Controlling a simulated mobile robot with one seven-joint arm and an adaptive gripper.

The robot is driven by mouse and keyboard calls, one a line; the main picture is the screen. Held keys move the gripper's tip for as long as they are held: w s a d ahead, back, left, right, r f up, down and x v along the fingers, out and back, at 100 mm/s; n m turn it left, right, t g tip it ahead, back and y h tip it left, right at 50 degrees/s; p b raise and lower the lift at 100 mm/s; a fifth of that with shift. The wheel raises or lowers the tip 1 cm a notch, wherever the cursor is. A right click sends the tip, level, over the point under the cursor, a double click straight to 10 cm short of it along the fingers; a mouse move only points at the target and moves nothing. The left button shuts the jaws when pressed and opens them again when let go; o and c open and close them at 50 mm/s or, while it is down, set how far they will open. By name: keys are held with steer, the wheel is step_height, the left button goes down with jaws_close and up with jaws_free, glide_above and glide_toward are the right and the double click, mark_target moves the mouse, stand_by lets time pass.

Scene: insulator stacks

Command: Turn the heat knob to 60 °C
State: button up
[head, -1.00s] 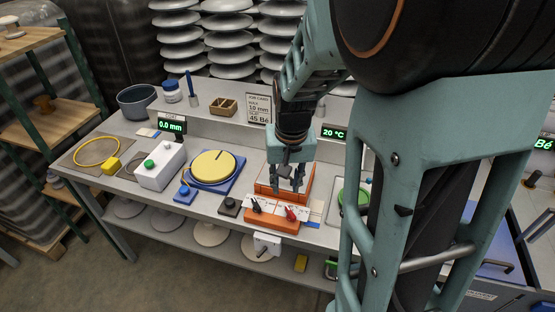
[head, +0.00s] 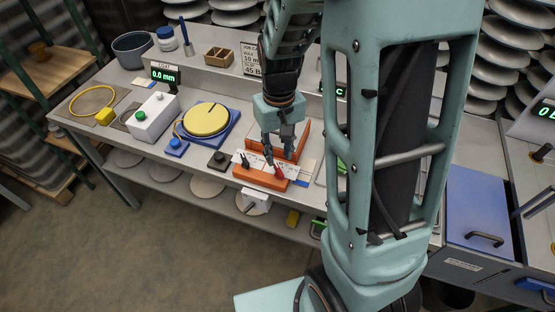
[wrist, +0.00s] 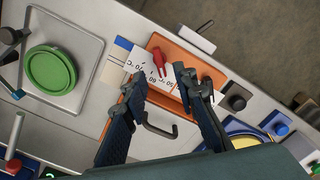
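An orange press-like unit (head: 250,178) with a white scale plate stands at the front of the bench. A red pointer knob (head: 280,172) sits on the plate's right part and a black pointer knob (head: 245,161) on its left. My gripper (head: 280,150) is above the unit, just behind the plate. In the wrist view my gripper (wrist: 165,88) has its two fingers spread with nothing between them. The temperature display (head: 341,91) is mostly hidden by my arm, only a "C" showing.
A black handle (wrist: 160,127) rises from the orange unit below my fingers. A yellow disc (head: 206,119), a white box with a green button (head: 152,117) and a black button block (head: 220,160) stand left. A green round lid (wrist: 50,70) lies in a tray beside the unit.

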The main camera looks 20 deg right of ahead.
mark_target(279, 169)
step_height(279, 169, down, 6)
steer(key=shift+c, duration=0.4)
jaws_close()
